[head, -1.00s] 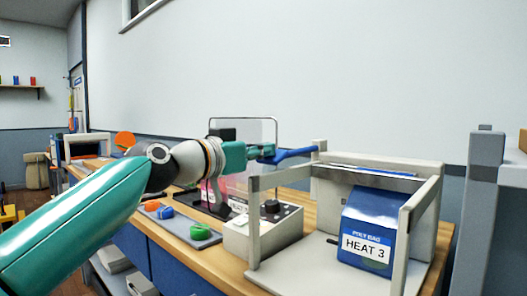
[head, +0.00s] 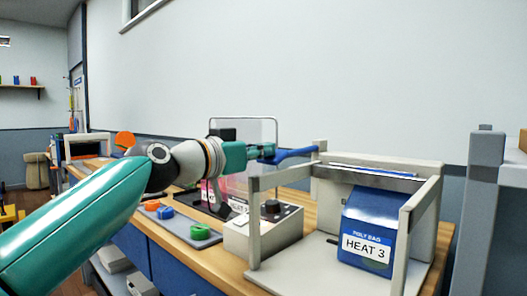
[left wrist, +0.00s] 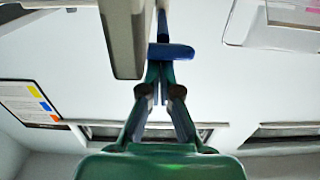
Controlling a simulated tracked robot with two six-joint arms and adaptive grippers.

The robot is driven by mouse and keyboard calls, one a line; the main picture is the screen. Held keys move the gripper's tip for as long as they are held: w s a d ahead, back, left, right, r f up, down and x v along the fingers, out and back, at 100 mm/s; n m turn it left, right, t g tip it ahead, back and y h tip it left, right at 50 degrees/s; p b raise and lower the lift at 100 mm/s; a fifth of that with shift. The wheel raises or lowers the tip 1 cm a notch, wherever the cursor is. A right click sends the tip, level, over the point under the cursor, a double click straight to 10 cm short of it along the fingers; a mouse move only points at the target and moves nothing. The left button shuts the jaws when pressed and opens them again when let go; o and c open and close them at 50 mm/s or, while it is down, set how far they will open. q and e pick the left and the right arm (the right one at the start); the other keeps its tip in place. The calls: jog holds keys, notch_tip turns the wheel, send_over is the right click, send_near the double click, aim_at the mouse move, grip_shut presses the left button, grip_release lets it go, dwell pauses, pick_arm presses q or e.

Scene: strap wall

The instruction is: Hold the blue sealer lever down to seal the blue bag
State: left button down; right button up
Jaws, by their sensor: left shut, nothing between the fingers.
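The blue sealer lever (head: 297,154) reaches left from a pale post of the sealer frame (head: 253,225). It lies nearly level, with its handle end at my left gripper (head: 267,152). In the left wrist view the shut fingers (left wrist: 160,72) meet the blue handle (left wrist: 172,51) and hold nothing between them. They seem to touch it; exact contact is hard to tell. The blue bag (head: 362,217), labelled "HEAT 3", stands upright inside the frame, its top close under the grey crossbar (head: 350,178). My right gripper is out of view.
A control box with a dark knob (head: 271,207) stands left of the frame. A grey tray (head: 200,243) with green, blue and orange pieces lies farther left. A grey post (head: 484,190) rises at right.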

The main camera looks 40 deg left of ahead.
pick_arm(q)
jog(key=shift+f, duration=0.15)
dwell(0.6)
notch_tip(320, 180, up, 5)
jog(key=s+p, duration=0.2)
jog(key=p, duration=0.2)
jog(key=s+a+f+b, duration=0.1)
jog(key=s+f+b, duration=0.1)
jog(key=s, duration=0.7)
jog(key=shift+s+f+b, duration=0.2)
jog(key=shift+f+b, duration=0.05)
jog(key=shift+b, duration=0.45)
